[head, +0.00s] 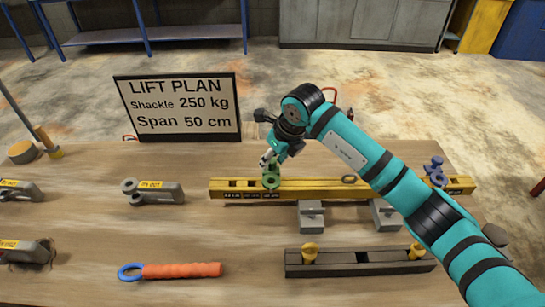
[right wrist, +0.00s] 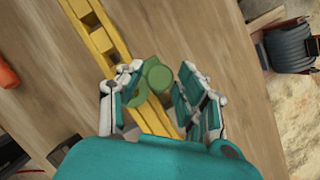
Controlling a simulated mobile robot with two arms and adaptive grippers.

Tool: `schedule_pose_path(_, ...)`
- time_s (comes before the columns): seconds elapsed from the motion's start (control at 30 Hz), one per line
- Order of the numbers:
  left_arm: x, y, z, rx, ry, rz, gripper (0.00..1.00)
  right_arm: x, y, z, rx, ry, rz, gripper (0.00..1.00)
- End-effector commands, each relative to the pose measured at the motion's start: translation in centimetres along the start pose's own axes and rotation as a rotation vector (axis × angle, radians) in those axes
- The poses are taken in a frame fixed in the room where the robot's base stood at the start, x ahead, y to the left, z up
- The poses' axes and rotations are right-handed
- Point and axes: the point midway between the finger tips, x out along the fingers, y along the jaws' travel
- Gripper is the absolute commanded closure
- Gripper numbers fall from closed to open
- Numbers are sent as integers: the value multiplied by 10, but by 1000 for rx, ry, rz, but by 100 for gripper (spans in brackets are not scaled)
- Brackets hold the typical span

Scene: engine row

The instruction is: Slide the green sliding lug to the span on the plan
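The green sliding lug (head: 271,181) sits on the yellow spreader beam (head: 325,188), toward the beam's left end, near small dark marks on its front face. My right gripper (head: 269,163) reaches down over the lug. In the right wrist view the fingers of my right gripper (right wrist: 160,95) are apart, one on each side of the green lug (right wrist: 157,76); whether either touches it is hard to tell. The lift plan sign (head: 180,107) reads "Shackle 250 kg" and "Span 50 cm". The beam's mark numbers are too small to read. My left gripper is not in view.
A blue lug (head: 437,170) is at the beam's right end. Grey blocks (head: 311,216) support the beam. A dark rack (head: 350,264) with yellow pins lies in front. An orange-handled tool (head: 180,270) and several tagged grey shackles (head: 165,192) lie to the left.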

Motion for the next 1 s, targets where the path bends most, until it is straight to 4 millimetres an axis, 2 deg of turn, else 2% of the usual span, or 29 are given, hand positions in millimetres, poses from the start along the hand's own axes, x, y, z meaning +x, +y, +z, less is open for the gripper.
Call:
schedule_pose_path(0.03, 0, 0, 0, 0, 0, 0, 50, 0, 0, 0, 0, 0, 0, 72)
schedule_pose_path(0.2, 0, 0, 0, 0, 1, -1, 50, 0, 0, 0, 0, 0, 0, 94)
schedule_pose_path(0.27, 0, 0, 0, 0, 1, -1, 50, 0, 0, 0, 0, 0, 0, 100)
schedule_pose_path(0.57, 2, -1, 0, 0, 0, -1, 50, 0, 2, 2, 0, -1, 0, 100)
schedule_pose_path(0.8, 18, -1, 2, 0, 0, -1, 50, 12, 29, 27, -1, -4, 2, 100)
schedule_pose_path(1.0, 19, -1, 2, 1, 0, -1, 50, 13, 35, 34, 1, -2, -1, 100)
